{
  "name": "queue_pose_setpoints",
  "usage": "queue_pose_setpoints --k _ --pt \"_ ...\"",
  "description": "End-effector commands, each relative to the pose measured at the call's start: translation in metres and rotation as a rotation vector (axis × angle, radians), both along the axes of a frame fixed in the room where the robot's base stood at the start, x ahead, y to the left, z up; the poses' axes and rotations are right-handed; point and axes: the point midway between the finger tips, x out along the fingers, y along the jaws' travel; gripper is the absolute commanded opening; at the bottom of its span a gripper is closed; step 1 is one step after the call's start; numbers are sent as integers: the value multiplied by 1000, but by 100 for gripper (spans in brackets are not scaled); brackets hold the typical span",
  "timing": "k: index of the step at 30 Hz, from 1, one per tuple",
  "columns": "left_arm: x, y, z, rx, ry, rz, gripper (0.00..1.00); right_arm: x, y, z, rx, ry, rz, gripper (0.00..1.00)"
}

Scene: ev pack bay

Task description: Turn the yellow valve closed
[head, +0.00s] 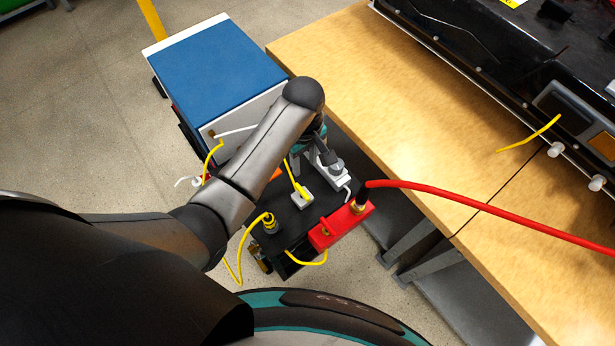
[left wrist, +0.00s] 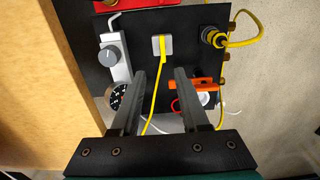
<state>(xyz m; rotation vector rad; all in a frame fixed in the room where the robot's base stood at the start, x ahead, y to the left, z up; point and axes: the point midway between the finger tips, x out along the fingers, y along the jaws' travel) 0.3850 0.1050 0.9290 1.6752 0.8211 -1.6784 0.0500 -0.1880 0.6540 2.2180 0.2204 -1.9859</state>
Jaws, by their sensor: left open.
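No plainly yellow valve handle stands out. An orange lever-like handle (left wrist: 197,84) sits on the black panel (left wrist: 185,150) in the left wrist view, beside a white round part with a red ring; I cannot tell whether it is the valve. My left gripper (left wrist: 166,75) is open and empty, pointing at the panel. Its right finger is close to the orange handle; I cannot tell whether they touch. A yellow cable (left wrist: 162,66) runs from a white socket (left wrist: 155,45) between the fingers. In the head view the arm partly hides my left gripper (head: 312,152). The right gripper is not in view.
A grey block with a knob (left wrist: 109,54) and a round gauge (left wrist: 116,97) lie left of the fingers. A yellow-cabled connector (left wrist: 212,36) is at upper right. A red block (head: 340,226) with a red hose, a blue-topped box (head: 215,70) and a wooden bench (head: 345,75) surround the panel.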

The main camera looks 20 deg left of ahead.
Motion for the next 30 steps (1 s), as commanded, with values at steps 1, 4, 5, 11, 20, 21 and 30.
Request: queue_pose_setpoints --k 1,4,5,11,20,21,30 --pt "-1 0 -7 1 5 0 45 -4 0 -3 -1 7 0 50" --pt "-2 1 -22 3 7 0 45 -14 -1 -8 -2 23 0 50" --pt "-2 1 -28 2 6 0 45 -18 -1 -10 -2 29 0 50" --pt "-2 1 -70 2 6 -2 45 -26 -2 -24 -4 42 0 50" --pt "-2 0 -125 2 4 -2 45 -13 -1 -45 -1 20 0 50" --pt "-2 1 -130 2 4 -2 45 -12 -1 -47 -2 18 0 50" --pt "-2 0 -151 1 3 -3 45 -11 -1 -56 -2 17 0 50"
